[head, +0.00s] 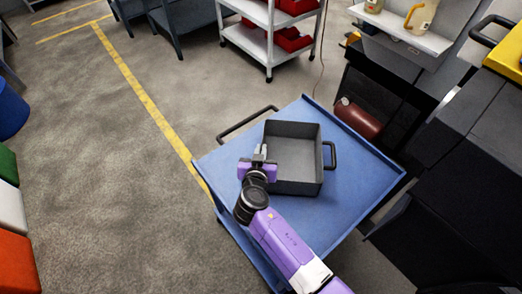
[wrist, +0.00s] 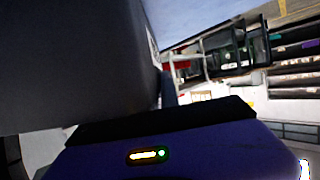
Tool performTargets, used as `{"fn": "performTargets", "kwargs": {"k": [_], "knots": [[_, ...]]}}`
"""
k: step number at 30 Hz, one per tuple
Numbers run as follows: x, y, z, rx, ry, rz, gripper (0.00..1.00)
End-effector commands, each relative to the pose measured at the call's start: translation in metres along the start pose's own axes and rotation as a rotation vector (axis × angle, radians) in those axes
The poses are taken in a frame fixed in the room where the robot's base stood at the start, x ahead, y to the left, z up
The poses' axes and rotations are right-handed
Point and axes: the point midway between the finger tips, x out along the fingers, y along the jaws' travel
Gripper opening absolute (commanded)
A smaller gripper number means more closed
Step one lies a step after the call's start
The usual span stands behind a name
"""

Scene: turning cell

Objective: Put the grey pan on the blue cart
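The grey pan (head: 296,152), a deep empty rectangular tray, is level over the top of the blue cart (head: 345,200) in the head view. It looks to rest on the cart, though a small gap beneath cannot be ruled out. Its right handle (head: 331,156) is in sight; my gripper hides the left one. My gripper (head: 260,153) is at the pan's left side, its fingers close together and seemingly shut on that handle. In the wrist view the pan's dark wall (wrist: 75,60) fills the left, right against the gripper; the grip itself is hidden there.
The cart's push handle (head: 246,122) stands at its far left edge. A dark machine (head: 450,190) is close on the right, with a red-brown cylinder (head: 357,118) beside the cart. A white shelf cart (head: 262,42) holds red bins behind. Floor on the left is open.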

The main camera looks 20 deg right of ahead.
Motion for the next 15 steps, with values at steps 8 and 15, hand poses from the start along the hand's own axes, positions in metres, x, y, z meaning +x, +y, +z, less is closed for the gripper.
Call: {"fn": "performTargets", "kwargs": {"k": [8,15], "knots": [[-0.0001,0.0001,-0.0002,0.0,0.0,0.0,0.25],[-0.0041,0.0,-0.0016,-0.001,0.0,-0.001,0.25]]}}
